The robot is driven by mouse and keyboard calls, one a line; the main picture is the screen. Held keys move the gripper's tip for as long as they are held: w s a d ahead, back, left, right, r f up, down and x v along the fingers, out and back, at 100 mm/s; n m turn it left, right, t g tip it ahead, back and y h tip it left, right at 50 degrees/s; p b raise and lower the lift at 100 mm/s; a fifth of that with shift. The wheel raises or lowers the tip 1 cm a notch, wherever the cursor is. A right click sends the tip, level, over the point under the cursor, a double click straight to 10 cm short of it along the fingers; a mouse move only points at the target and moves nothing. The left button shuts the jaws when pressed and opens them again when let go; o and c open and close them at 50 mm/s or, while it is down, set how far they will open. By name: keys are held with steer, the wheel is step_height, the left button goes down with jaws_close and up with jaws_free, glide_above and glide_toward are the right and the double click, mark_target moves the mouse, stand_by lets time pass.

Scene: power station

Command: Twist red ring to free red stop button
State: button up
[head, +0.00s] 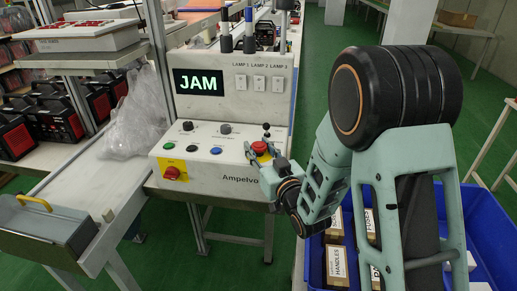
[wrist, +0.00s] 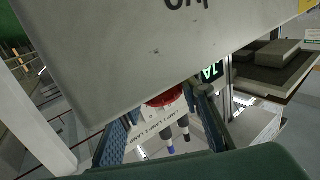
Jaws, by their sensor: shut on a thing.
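The red stop button with its red ring (head: 260,147) sits on the sloped top of the white control box, near its right edge. My gripper (head: 262,161) is at it from the front right, with its fingers shut on the red part. In the wrist view the red ring (wrist: 166,97) shows between the two fingers of my gripper (wrist: 164,112), partly hidden behind the box's edge. I cannot tell ring from button cap at this size, nor how far the ring is turned.
A second red knob (head: 173,173) on a yellow plate is on the box's front left. Green, blue and black controls share the panel. The display (head: 199,82) reads "JAM". A blue crate (head: 480,215) with small boxes stands at right, below my arm. A plastic bag (head: 140,115) lies at left.

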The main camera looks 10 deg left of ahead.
steer(key=shift+f+h, duration=0.15)
steer(key=shift+h, duration=0.15)
steer(key=m+t+h+b, duration=0.2)
steer(key=m+h+b, duration=0.1)
steer(key=b, duration=0.1)
steer(key=shift+f+h+b, duration=0.1)
steer(key=shift+h+b, duration=0.2)
steer(key=m+t+h+b, duration=0.1)
steer(key=h, duration=0.1)
steer(key=shift+m+h, duration=0.3)
steer(key=shift+m, duration=0.1)
steer(key=shift+r+m+h+b, duration=0.2)
steer(key=shift+m+h+b, duration=0.2)
steer(key=shift+m+h, duration=0.65)
steer(key=shift+d+h, duration=0.1)
steer(key=shift+h, duration=0.55)
steer(key=o, duration=1.2)
